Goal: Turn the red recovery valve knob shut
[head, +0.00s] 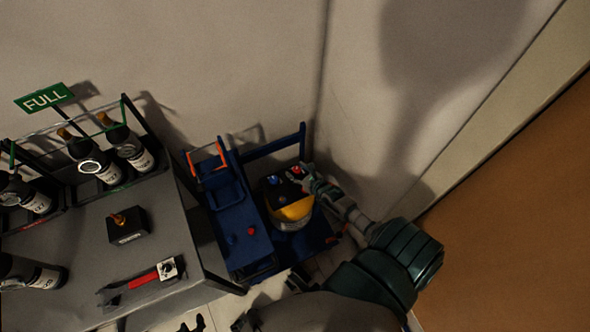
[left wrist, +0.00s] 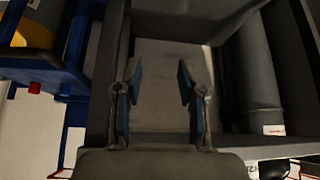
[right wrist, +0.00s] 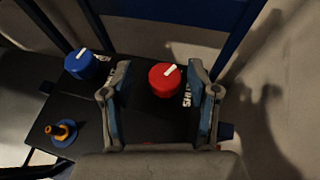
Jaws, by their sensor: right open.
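The red knob (right wrist: 165,80) sits on a black panel in the right wrist view, its white pointer aimed up and right. Partly hidden white lettering lies to its right. In the head view the red knob (head: 296,171) shows small on top of the yellow unit (head: 291,210). My right gripper (right wrist: 159,70) is open, with one finger on each side of the red knob; I cannot tell whether they touch it. It also shows in the head view (head: 307,176). My left gripper (left wrist: 158,78) is open and empty, over a grey frame; a dark tip (head: 192,324) shows at the head view's bottom edge.
A blue knob (right wrist: 81,64) and a brass fitting (right wrist: 62,130) share the panel, left of the red knob. A blue cart frame (head: 302,143) surrounds the yellow unit. The grey bench (head: 95,235) carries several cylinders. A wall stands close on the right.

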